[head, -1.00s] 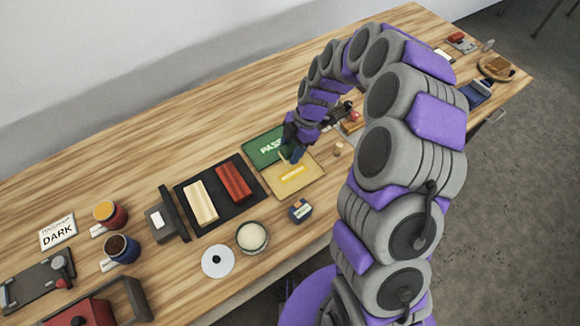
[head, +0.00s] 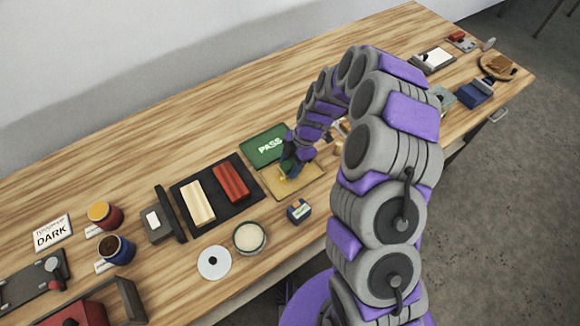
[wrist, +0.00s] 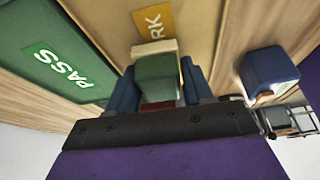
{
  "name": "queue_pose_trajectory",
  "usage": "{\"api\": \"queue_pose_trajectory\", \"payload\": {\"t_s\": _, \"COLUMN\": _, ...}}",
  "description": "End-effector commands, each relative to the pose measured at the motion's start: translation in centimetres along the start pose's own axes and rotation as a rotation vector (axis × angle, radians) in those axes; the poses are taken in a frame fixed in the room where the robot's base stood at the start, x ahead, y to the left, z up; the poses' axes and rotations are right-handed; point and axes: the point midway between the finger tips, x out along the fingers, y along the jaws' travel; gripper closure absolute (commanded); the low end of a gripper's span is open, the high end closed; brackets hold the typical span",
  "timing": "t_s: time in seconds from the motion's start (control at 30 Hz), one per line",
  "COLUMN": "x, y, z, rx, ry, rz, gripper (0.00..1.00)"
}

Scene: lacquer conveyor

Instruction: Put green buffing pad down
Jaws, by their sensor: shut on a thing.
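The green buffing pad (wrist: 157,76) is between the two blue fingers of my gripper (wrist: 157,88) in the wrist view, with a cream part at its far end. My gripper (head: 289,168) is shut on it. In the head view my gripper is over the yellow mat (head: 312,175), just in front of the green PASS mat (head: 264,146). The pad is mostly hidden there. In the wrist view the yellow mat's label (wrist: 158,20) is partly covered by the pad. I cannot tell whether the pad touches the mat.
A black tray (head: 215,220) with a cream block (head: 197,201) and a red block (head: 231,182) lies left of the mats. A small blue box (head: 299,211) stands near the front edge, also in the wrist view (wrist: 268,72). A round dish (head: 250,236) is close by.

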Motion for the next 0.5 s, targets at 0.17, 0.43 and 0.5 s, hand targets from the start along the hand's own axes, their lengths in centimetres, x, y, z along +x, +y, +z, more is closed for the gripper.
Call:
{"api": "queue_pose_trajectory", "payload": {"t_s": 0.17, "x": 0.53, "y": 0.00, "z": 0.10, "rx": -0.001, "ry": -0.001, "rz": -0.001, "gripper": 0.84}}
{"api": "queue_pose_trajectory", "payload": {"t_s": 0.43, "x": 0.83, "y": 0.02, "z": 0.24, "rx": -0.001, "ry": 0.000, "rz": -0.001, "gripper": 0.84}}
{"api": "queue_pose_trajectory", "payload": {"t_s": 0.5, "x": 0.97, "y": 0.01, "z": 0.30, "rx": -0.001, "ry": 0.000, "rz": -0.001, "gripper": 0.84}}
